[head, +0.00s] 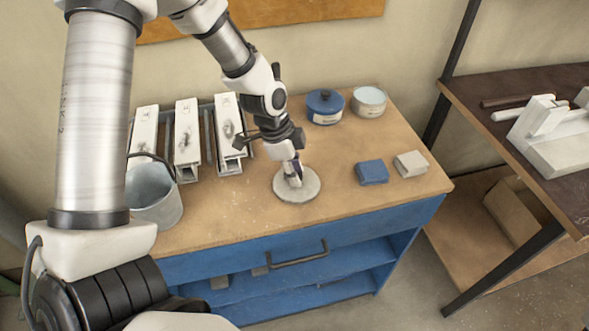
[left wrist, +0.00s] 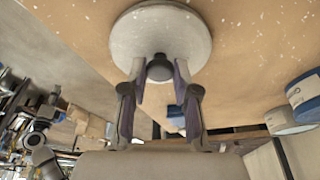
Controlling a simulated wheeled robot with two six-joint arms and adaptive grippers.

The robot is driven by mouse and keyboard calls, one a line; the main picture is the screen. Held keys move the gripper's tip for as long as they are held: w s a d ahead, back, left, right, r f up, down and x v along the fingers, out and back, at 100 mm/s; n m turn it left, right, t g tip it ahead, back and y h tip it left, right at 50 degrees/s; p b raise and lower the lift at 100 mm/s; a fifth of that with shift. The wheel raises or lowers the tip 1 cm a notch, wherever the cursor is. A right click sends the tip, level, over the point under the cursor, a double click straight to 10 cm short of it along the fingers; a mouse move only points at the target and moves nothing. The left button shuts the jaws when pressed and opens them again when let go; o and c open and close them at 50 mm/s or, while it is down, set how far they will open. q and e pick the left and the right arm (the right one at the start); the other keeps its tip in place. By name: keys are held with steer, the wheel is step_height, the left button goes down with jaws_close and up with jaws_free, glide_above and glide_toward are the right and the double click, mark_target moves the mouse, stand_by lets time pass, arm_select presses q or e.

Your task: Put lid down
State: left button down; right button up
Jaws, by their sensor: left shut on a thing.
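A round, speckled grey-white lid (head: 310,187) is at the middle of the wooden bench top. Its dark knob (left wrist: 160,68) shows in the left wrist view. My left gripper (head: 294,178) is shut on the lid's knob from above, one finger on each side of it. The lid looks flat and is at or very near the bench surface; I cannot tell whether it touches. An open grey-white pot (head: 369,102) stands at the back right of the bench. My right gripper is not in view.
A blue block (head: 372,172) and a pale block (head: 410,164) lie right of the lid. Three white profiles (head: 187,132) stand at the back left, with a metal bucket (head: 153,196) in front. Bare bench (head: 240,215) lies in front of the lid.

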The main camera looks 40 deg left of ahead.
mark_target(281, 181)
arm_select(q)
steer(key=c, duration=0.9)
jaws_free()
steer(key=shift+f, duration=0.1)
steer(key=p+v, duration=0.1)
steer(key=v, duration=1.1)
steer(key=shift+w, duration=0.15)
